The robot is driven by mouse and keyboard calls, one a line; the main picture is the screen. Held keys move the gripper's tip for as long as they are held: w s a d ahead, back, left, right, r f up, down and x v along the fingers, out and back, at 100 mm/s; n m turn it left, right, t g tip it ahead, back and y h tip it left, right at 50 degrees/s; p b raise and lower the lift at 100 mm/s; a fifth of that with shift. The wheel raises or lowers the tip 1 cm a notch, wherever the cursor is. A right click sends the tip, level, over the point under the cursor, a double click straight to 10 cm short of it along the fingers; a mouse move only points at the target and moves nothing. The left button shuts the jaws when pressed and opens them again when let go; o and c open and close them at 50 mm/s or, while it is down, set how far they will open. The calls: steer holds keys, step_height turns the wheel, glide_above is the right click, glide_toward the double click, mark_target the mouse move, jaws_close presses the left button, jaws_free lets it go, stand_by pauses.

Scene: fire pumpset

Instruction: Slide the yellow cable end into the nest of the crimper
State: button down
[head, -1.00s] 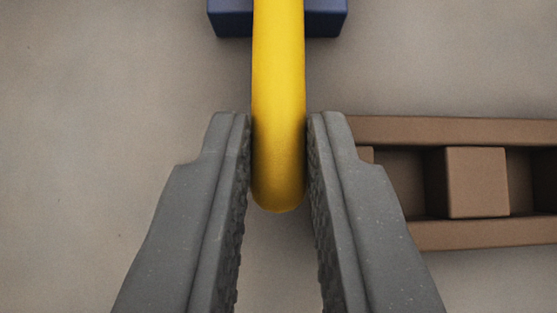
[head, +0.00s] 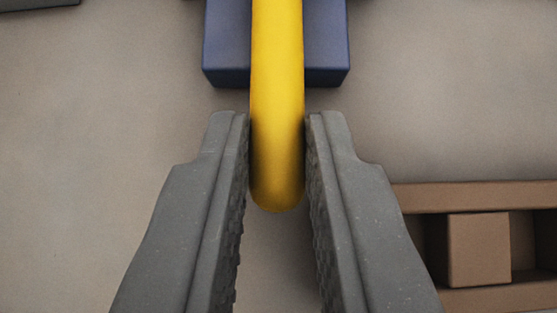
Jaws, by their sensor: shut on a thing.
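The yellow cable (head: 277,110) runs from the top edge of the head view down between my fingers, its rounded near end showing just below the fingertips. My gripper (head: 277,135) is shut on the cable, with one grey ridged finger on each side of it. The cable's far end is out of view past the top edge. A blue block (head: 325,50) lies below and beyond the cable at the top; I cannot tell whether it is part of the crimper. No crimper nest can be made out.
A brown wooden frame (head: 480,196) like a pallet, with a block (head: 478,250) inside, lies at the lower right. A dark grey object (head: 38,4) shows at the top left corner. The grey floor between is clear.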

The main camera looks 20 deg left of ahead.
steer(key=shift+w+a+p, duration=0.25)
steer(key=shift+w+p, duration=0.3)
steer(key=shift+w, duration=0.4)
steer(key=c, duration=1.3)
jaws_free()
steer(key=p+v, duration=0.1)
steer(key=v, duration=1.2)
steer(key=shift+s+r+p, duration=0.2)
steer(key=shift+p, duration=0.2)
